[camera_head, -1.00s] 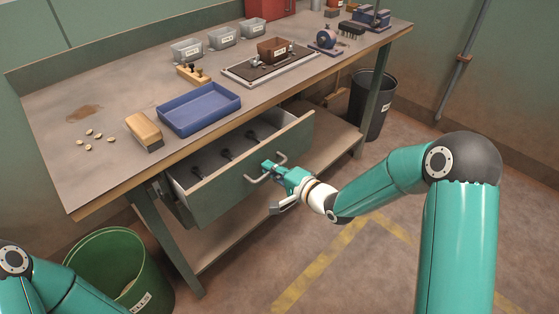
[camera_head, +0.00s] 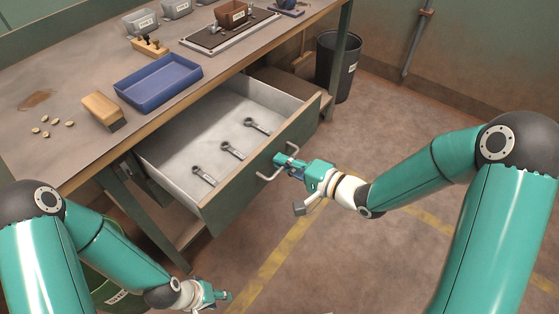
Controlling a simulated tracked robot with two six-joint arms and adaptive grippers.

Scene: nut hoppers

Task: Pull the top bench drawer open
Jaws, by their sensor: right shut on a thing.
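The top bench drawer (camera_head: 262,150) is pulled well out of the bench. Its pale inside shows, with several small dark metal tools (camera_head: 232,150) lying on its floor. A wire handle (camera_head: 264,177) is on its green front. My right gripper (camera_head: 283,161) is at the drawer front, shut on the handle, and the arm reaches in from the right. My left gripper (camera_head: 222,297) is low at the bottom of the view, away from the drawer; its fingers are too small to read.
The bench top (camera_head: 75,85) holds a blue tray (camera_head: 158,82), a wooden brush (camera_head: 103,110), several nuts and a dark plate (camera_head: 228,32) with a brown hopper. A black bin (camera_head: 338,66) stands right of the bench. A green bin (camera_head: 103,285) is behind my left arm. Floor in front is open.

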